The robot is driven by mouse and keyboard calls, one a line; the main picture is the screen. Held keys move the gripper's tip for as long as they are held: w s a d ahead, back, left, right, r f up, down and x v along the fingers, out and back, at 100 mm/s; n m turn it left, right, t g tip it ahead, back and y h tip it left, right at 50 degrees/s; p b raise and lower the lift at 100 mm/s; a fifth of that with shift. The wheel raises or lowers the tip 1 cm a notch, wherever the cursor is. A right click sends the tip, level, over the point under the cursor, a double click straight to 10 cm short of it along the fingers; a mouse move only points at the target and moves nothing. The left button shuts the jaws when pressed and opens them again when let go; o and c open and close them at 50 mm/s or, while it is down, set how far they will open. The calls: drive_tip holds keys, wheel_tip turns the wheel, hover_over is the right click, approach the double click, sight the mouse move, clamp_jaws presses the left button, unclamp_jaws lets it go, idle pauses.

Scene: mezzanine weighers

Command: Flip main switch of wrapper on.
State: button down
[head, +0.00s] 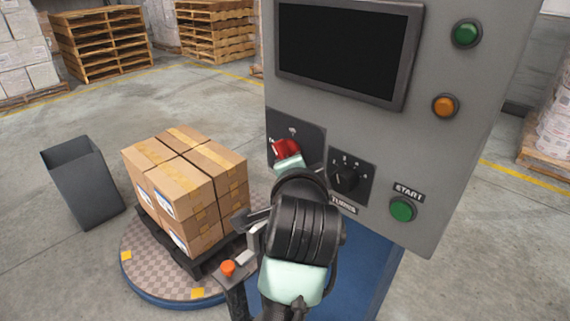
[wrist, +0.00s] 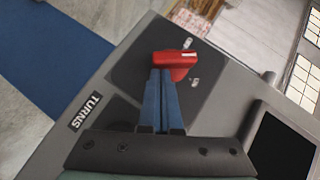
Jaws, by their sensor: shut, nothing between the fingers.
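The red main switch knob (head: 285,148) sits on a black plate (head: 313,138) on the wrapper's grey control panel (head: 450,150). In the wrist view the red knob (wrist: 176,62) lies just beyond my fingertips, with small white marks on the plate around it. My gripper (wrist: 161,73) is shut with nothing between its blue fingers. Its tips are at the knob's lower edge and look to touch it, though contact is not certain. In the head view my wrist hides the fingers and part of the plate. The screen (head: 347,50) is dark.
Right of the switch is the black TURNS dial (head: 346,180); a green START button (head: 403,209) is farther right. Green (head: 466,33) and amber (head: 445,105) lamps are above. Stacked cartons (head: 185,180) stand on the turntable (head: 140,270), beside a grey bin (head: 84,182).

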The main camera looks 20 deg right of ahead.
drive_tip(key=f+m+t+b, duration=0.1)
drive_tip(key=b, duration=0.2)
drive_tip(key=m+t+b, duration=0.1)
drive_tip(key=t+b, duration=0.1)
drive_tip(key=b, duration=0.1)
drive_tip(key=f+m+t+b, duration=0.1)
drive_tip(key=b, duration=0.2)
drive_tip(key=shift+w+a+f+m+t, duration=0.2)
drive_tip(key=shift+f+m+t, duration=0.1)
drive_tip(key=shift+m, duration=0.1)
drive_tip(key=shift+r+b, duration=0.1)
drive_tip(key=shift+b, duration=0.2)
drive_tip(key=shift+d, duration=0.15)
